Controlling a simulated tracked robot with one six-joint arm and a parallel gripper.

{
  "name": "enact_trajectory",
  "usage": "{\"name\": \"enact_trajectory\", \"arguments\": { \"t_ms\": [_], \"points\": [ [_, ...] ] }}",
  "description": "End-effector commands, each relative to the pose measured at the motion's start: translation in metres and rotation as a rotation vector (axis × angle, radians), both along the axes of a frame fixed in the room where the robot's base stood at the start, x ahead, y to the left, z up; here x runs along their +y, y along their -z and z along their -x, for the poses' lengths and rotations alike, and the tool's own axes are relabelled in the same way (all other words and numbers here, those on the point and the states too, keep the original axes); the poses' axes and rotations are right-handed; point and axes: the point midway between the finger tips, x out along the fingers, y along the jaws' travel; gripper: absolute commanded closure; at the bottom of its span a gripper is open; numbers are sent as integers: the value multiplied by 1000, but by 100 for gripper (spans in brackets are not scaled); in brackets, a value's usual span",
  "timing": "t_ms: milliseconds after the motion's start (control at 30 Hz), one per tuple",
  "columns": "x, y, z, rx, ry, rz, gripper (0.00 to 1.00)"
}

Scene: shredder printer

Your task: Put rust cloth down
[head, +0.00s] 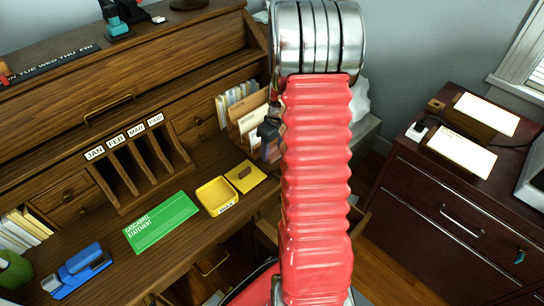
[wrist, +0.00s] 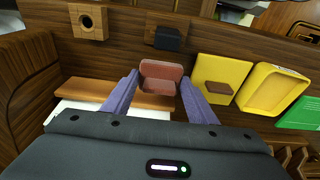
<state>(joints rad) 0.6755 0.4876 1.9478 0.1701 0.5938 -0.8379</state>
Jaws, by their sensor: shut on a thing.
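My gripper (wrist: 159,80) shows in the wrist view with its two purple fingers closed on a folded reddish-brown cloth (wrist: 161,70), the rust cloth. It is held between the fingertips, above or near the desk's front part; whether it touches wood I cannot tell.
A yellow tray (head: 217,195) sits beside the yellow square on the wooden desk (head: 180,262). A green statement paper (head: 160,222) and a blue stapler (head: 78,270) lie further left. Upright letter slots (head: 140,163) stand behind. In the wrist view a holed wooden block (wrist: 87,22) and black block (wrist: 168,39) are ahead.

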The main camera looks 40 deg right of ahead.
Motion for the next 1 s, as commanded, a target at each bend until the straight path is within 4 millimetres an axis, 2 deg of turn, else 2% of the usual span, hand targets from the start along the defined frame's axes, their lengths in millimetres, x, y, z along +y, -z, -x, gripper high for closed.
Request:
{"name": "enact_trajectory", "arguments": {
  "t_ms": [367,767,800,1000],
  "points": [
    [0,36,0,2,-1,-1,66],
    [1,40,0,1,-1,-1,66],
    [1,39,0,1,-1,-1,46],
    [1,39,0,1,-1,-1,31]
  ]
}}
